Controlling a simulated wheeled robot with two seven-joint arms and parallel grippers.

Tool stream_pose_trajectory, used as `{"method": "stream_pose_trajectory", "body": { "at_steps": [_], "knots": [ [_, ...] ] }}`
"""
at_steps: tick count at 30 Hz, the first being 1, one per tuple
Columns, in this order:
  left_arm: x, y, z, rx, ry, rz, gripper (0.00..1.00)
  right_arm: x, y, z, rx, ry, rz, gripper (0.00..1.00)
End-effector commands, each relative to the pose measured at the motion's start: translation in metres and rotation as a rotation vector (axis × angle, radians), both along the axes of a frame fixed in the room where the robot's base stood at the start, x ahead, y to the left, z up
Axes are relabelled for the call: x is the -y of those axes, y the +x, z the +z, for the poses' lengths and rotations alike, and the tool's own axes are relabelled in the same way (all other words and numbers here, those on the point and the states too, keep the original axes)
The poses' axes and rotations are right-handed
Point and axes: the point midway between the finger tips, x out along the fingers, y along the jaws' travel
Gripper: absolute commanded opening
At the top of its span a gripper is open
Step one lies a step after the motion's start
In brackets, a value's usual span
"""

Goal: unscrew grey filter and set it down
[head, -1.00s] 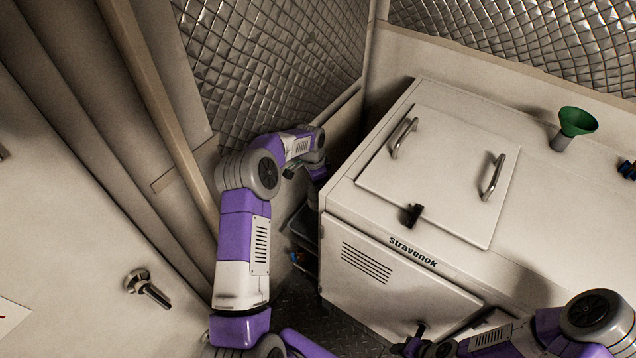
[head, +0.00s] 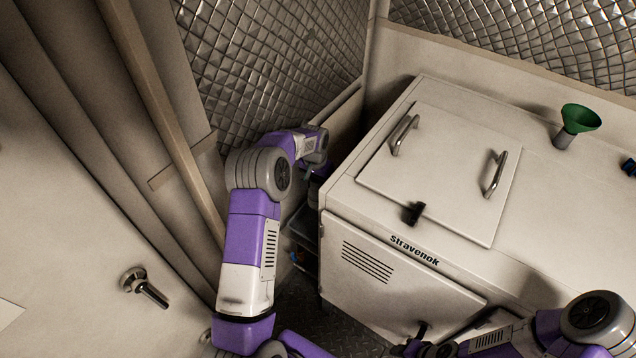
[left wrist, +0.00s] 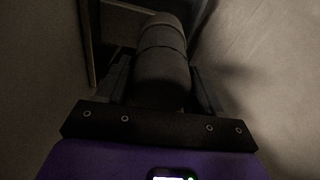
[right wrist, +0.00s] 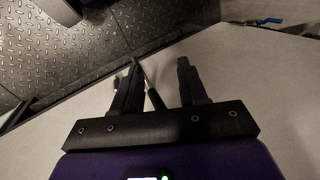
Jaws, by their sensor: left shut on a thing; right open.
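In the left wrist view a dark grey cylinder, the grey filter (left wrist: 162,62), sits between the fingers of my left gripper (left wrist: 160,85). The fingers are shut on its sides. The view is dim, and I cannot tell whether the filter's far end is attached to anything.
The white Stravenok cabinet (head: 380,265) has a lid (head: 440,160) with two handles. A green funnel (head: 580,119) stands on its top. A wall knob (head: 145,286) is at left. A blue-handled valve (right wrist: 270,21) shows in the right wrist view. Patterned metal floor (right wrist: 130,25) lies below.

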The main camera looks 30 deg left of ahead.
Motion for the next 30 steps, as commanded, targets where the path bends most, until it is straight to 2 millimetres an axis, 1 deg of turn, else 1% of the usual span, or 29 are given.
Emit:
{"method": "stream_pose_trajectory", "body": {
  "at_steps": [9, 12, 15, 22, 23, 24, 27, 30],
  "knots": [
    [-0.0009, 0.0004, 0.0001, 0.001, 0.003, 0.446, 0.28, 0.0000, 0.0000, -0.0018, 0.000, 0.000, 0.000, 0.43],
    [-0.0012, 0.0003, 0.0002, 0.001, 0.002, 0.553, 0.28, 0.0000, 0.0000, -0.0012, 0.000, 0.000, 0.000, 0.43],
    [-0.0021, 0.0000, 0.0001, 0.001, 0.001, 0.610, 0.28, 0.0000, 0.0000, -0.0009, 0.000, 0.000, 0.000, 0.43],
    [-0.0023, -0.0002, -0.0002, 0.001, 0.000, 0.619, 0.28, 0.0000, 0.0000, -0.0012, 0.000, 0.000, 0.000, 0.43],
    [-0.0023, -0.0002, -0.0002, 0.001, 0.000, 0.618, 0.70, 0.0000, 0.0000, -0.0012, 0.000, 0.000, 0.000, 0.43],
    [-0.0022, -0.0002, -0.0003, 0.001, 0.000, 0.618, 0.76, 0.0000, 0.0000, -0.0012, 0.000, 0.000, 0.000, 0.43],
    [-0.0020, -0.0002, -0.0003, 0.000, 0.000, 0.617, 0.88, 0.0000, 0.0000, -0.0012, 0.000, 0.000, 0.000, 0.43],
    [-0.0017, -0.0002, -0.0003, 0.000, 0.000, 0.616, 0.88, 0.0000, 0.0000, -0.0011, 0.000, 0.000, 0.000, 0.43]
  ]
}}
